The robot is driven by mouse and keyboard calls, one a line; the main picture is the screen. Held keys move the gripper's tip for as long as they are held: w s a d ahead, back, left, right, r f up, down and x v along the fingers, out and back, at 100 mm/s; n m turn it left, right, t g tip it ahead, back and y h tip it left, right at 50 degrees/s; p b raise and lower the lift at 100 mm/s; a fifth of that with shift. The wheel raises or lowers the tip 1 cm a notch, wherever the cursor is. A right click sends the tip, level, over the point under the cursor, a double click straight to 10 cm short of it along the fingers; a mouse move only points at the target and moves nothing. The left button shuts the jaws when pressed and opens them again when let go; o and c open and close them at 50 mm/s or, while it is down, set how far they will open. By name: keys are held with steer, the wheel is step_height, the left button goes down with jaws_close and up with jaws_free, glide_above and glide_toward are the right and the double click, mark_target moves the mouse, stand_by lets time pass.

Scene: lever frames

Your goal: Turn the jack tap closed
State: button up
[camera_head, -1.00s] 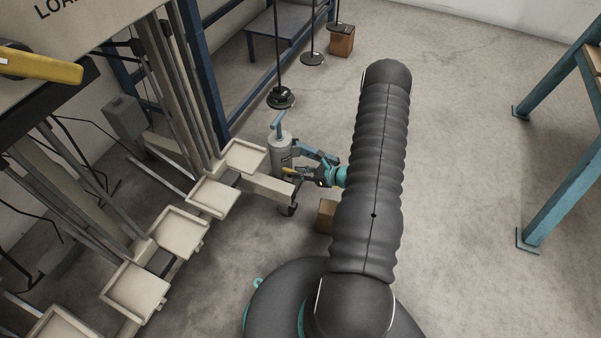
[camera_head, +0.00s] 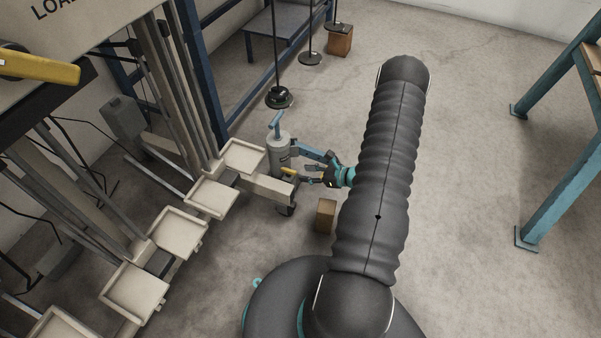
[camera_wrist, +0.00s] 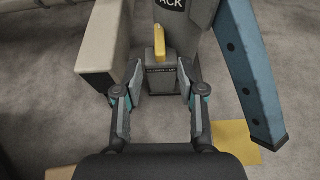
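The jack (camera_head: 281,151) is a grey cylinder with a blue top handle, beside the end of a cream beam. Its tap (camera_head: 289,171) has a yellow lever. I cannot tell whether a finger touches the block. In the head view my gripper (camera_head: 307,174) is just right of the tap.
A blue bar (camera_wrist: 250,75) slopes down close to the right finger in the wrist view. The cream beam (camera_wrist: 105,40) is close on the left. A cardboard box (camera_head: 326,216) stands on the floor below my gripper. Open floor lies to the right.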

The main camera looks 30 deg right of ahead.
steer(key=v, duration=0.8)
stand_by(0.4)
steer(key=s+a+n+g, duration=0.1)
steer(key=s+a+n+g+y, duration=0.1)
steer(key=s+a, duration=0.1)
steer(key=s+a+g, duration=0.1)
steer(key=s, duration=0.1)
steer(key=shift+a+f+n+y, duration=0.3)
steer(key=shift+n+y, duration=0.1)
steer(key=s+a+r+n+h+p, duration=0.2)
steer(key=a+r+n, duration=0.4)
steer(key=r, duration=1)
steer(key=s+a+r+n+g+h+p, duration=0.1)
steer(key=s+a+r+n+h, duration=0.3)
steer(key=r+n, duration=0.7)
steer(key=s+a+r+n+g+h+p, duration=0.1)
steer(key=s+a+r+n+h, duration=0.3)
steer(key=r, duration=1.7)
steer(key=s+a+n+p, duration=0.1)
steer(key=s+a+n, duration=0.1)
steer(key=a+n, duration=0.2)
steer(key=shift+a+n+p, duration=0.3)
steer(key=shift+a+n, duration=0.1)
steer(key=shift+a, duration=0.3)
steer(key=shift+s+d, duration=0.1)
steer(key=shift+d, duration=0.05)
